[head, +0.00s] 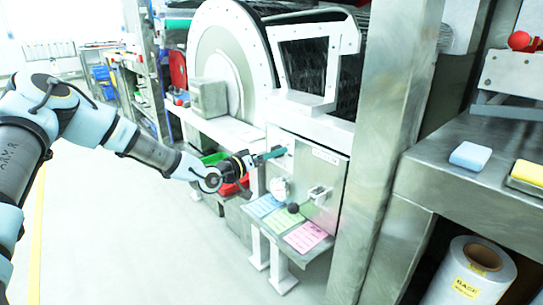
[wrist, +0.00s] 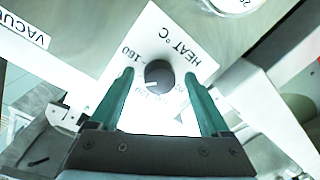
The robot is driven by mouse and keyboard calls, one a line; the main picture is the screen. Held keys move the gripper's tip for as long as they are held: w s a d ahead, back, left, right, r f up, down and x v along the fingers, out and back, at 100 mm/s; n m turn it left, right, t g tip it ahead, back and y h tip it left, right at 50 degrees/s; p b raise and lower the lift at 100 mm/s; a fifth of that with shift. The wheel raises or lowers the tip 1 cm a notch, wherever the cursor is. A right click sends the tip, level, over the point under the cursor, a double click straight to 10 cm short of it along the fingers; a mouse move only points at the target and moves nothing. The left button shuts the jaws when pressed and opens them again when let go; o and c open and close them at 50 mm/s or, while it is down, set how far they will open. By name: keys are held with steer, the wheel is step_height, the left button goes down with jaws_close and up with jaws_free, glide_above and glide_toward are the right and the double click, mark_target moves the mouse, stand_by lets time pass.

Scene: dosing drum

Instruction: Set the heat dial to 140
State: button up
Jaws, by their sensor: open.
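The heat dial (wrist: 158,73) is a small dark round knob on a white plate (wrist: 152,35) marked "HEAT °C", seen upside down in the wrist view. A 160 mark is readable at its left; lower numbers around the knob are partly blurred. A short white pointer line shows on the knob's lower left, but its exact reading cannot be told. My gripper (wrist: 159,76) is open, with one teal finger on each side of the knob and a visible gap to each. In the head view my gripper (head: 270,156) is at the panel front and the dial cannot be made out.
A round gauge (head: 279,188) and a metal latch (head: 318,194) are on the cabinet front below. Coloured cards (head: 305,237) lie on a ledge with a dark knob (head: 293,208). A steel post (head: 395,140) stands to the right; the floor at left is clear.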

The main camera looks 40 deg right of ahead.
steer(key=a, duration=1)
steer(key=shift+a+r, duration=0.25)
steer(key=shift+a, duration=0.15)
